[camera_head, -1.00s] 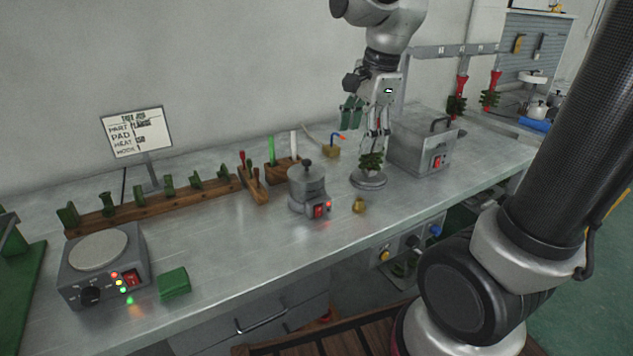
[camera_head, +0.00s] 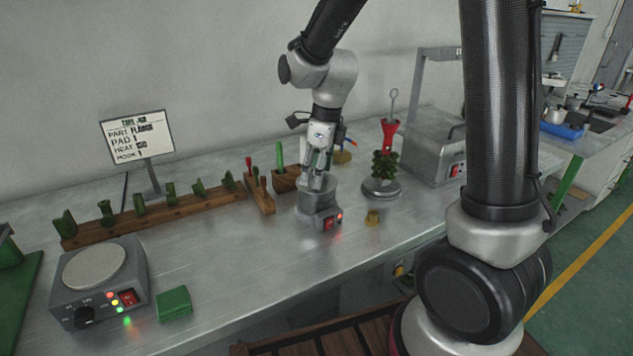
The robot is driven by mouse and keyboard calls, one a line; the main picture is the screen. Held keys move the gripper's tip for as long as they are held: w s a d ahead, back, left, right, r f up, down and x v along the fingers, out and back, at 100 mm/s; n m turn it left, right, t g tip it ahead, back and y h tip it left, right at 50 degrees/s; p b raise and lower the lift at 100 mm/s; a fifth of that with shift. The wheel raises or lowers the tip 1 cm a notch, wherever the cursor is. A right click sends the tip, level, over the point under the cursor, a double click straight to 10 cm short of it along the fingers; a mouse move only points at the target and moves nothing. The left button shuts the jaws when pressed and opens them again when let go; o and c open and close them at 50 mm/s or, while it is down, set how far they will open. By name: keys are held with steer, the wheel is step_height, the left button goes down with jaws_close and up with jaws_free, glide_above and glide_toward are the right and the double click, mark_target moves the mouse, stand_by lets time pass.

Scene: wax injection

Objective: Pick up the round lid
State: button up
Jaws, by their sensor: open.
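The round lid (camera_head: 327,194) is grey and sits on top of the small grey heated pot (camera_head: 318,215), near the middle of the bench in the head view. My gripper (camera_head: 316,182) points down at the lid from above, with its fingers open around the place of the lid's knob. The fingers hide the knob and part of the lid. I cannot tell whether the fingers touch the lid.
A green wax tree with a red top (camera_head: 385,155) stands on a round base (camera_head: 381,189) right of the pot. A wooden tool rack (camera_head: 260,194) lies left. The front bench strip is mostly clear.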

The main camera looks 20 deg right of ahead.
steer(key=shift+s+f, duration=0.1)
jaws_close()
stand_by(0.4)
